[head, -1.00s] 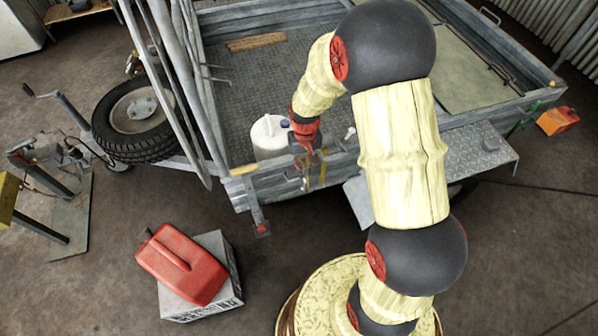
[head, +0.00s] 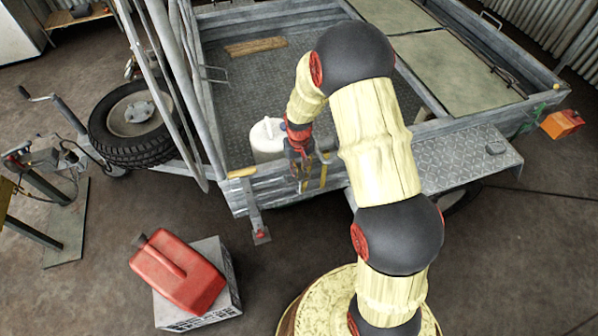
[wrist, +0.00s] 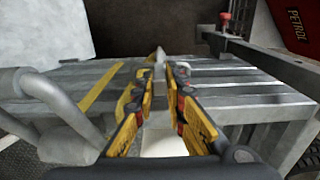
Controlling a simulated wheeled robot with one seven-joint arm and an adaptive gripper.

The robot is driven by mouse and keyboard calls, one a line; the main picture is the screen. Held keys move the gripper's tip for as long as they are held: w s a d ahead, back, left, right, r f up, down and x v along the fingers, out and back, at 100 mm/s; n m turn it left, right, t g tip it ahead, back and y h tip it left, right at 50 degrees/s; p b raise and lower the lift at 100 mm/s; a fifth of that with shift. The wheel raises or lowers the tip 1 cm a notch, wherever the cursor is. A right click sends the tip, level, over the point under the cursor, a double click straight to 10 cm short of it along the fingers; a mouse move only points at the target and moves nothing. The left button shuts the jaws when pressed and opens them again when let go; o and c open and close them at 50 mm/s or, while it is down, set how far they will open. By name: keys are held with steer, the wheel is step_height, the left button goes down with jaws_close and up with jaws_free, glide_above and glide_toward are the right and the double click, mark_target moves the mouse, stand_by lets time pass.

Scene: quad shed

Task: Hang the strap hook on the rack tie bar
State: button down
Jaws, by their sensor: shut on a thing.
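My gripper (head: 301,180) is over the near side wall of the trailer (head: 275,192), beside the white jug. In the wrist view my gripper (wrist: 159,82) has its yellow-padded fingers closed on a small grey metal piece (wrist: 158,60), which looks like the strap hook; the fingers hide most of it. A yellow strap (wrist: 99,88) runs across the slatted grey metal to the left of the fingers. Grey rack tubes (head: 166,80) rise at the trailer's left end. I cannot tell which of them is the tie bar. A thick bent grey tube (wrist: 55,100) is close at the left in the wrist view.
A white jug (head: 265,142) stands inside the trailer. A red petrol can (head: 178,272) lies on a grey box (head: 222,262) in front. A spare wheel (head: 135,125) and an orange box (head: 561,124) flank the trailer. The floor between can and trailer is clear.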

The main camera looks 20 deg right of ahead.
steer(key=shift+f, duration=0.1)
steer(key=c, duration=1.8)
jaws_free()
steer(key=shift+f+b, duration=0.1)
steer(key=shift+b, duration=0.25)
steer(key=s+a+r+t+p, duration=0.1)
steer(key=s+r+p, duration=0.15)
steer(key=r, duration=1.15)
steer(key=s+a+r+t+p, duration=0.15)
steer(key=s+r, duration=0.25)
steer(key=r, duration=0.9)
steer(key=s+a+r+t, duration=0.1)
steer(key=s+r, duration=0.3)
steer(key=s, duration=0.2)
steer(key=s+a+r+t, duration=0.1)
steer(key=s+r, duration=0.3)
steer(key=s, duration=0.2)
steer(key=s+a+r+n+t, duration=0.1)
steer(key=s+r, duration=0.4)
steer(key=s, duration=0.2)
steer(key=shift+s+a, duration=0.1)
steer(key=shift+a, duration=0.1)
